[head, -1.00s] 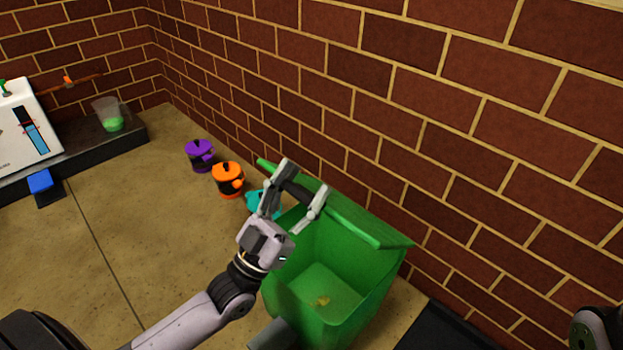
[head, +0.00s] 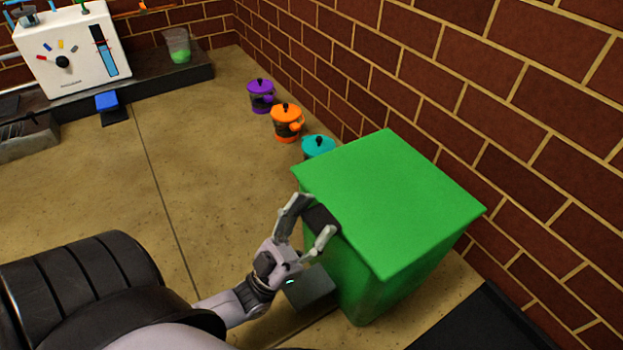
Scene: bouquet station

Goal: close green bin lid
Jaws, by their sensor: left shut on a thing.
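The green bin (head: 377,293) stands on the floor near the brick wall. Its green lid (head: 392,200) lies flat over the top and hides the inside. A dark handle (head: 322,218) sticks out from the lid's left edge. My left gripper (head: 308,218) is at that edge, its two fingers on either side of the handle, shut on it. My right gripper is not in view.
Teal (head: 318,146), orange (head: 287,122) and purple (head: 261,95) lidded pots stand in a row behind the bin along the wall. A white machine (head: 75,50) and a cup of green liquid (head: 178,47) are at the back left. A black mat (head: 480,325) lies at the front right.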

